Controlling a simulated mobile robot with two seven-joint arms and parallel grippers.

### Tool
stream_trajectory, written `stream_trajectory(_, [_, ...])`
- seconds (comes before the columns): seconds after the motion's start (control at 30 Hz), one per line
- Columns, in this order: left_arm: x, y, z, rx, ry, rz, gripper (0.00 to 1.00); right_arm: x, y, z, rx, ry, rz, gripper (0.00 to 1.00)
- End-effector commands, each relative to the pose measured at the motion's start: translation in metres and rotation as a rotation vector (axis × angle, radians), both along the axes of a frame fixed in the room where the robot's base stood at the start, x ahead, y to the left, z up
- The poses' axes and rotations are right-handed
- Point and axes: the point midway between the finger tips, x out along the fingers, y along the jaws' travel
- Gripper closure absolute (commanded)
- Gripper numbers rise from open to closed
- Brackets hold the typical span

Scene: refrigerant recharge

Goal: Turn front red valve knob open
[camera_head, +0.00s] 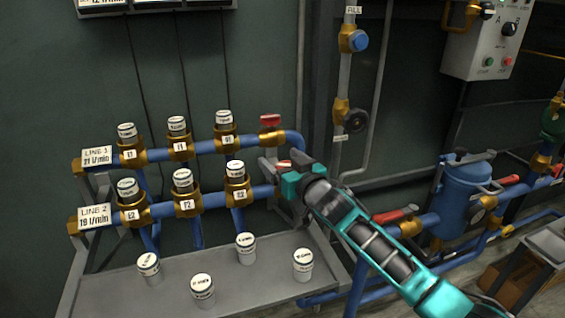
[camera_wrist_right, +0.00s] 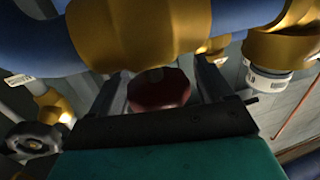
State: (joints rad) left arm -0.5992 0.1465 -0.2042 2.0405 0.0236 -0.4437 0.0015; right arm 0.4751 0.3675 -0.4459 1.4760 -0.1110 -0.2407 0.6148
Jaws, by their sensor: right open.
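The front red valve knob (camera_wrist_right: 160,88) is at the middle of the right wrist view, dark red and rounded, under a brass fitting. My right gripper (camera_wrist_right: 162,86) is open, with one finger on each side of the knob. Whether the fingers touch it I cannot tell. In the head view the right gripper (camera_head: 280,170) is at the right end of the LINE 2 pipe, and only a bit of the front knob (camera_head: 284,164) shows there, mostly hidden by the gripper. My left gripper is not in view.
The rear red valve knob (camera_head: 270,120) sits on the LINE 1 pipe just behind. White-capped cartridges stand in both pipe rows, and several loose ones (camera_head: 203,287) stand on the grey tray (camera_head: 107,289). A black handwheel (camera_wrist_right: 34,139) shows at lower left in the wrist view.

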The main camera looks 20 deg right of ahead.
Motion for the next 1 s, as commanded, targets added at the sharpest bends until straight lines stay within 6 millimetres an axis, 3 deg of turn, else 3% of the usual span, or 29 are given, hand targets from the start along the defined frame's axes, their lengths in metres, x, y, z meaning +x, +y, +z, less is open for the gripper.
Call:
stream_trajectory(0.07, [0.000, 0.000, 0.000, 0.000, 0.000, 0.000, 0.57, 0.000, 0.000, 0.000, 0.000, 0.000, 0.000, 0.20])
stream_trajectory(0.6, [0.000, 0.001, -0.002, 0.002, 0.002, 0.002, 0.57, 0.000, 0.000, 0.000, 0.000, 0.001, 0.000, 0.71])
stream_trajectory(1.0, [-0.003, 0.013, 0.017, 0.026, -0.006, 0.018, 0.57, -0.001, 0.005, 0.005, -0.008, -0.001, 0.166, 0.71])
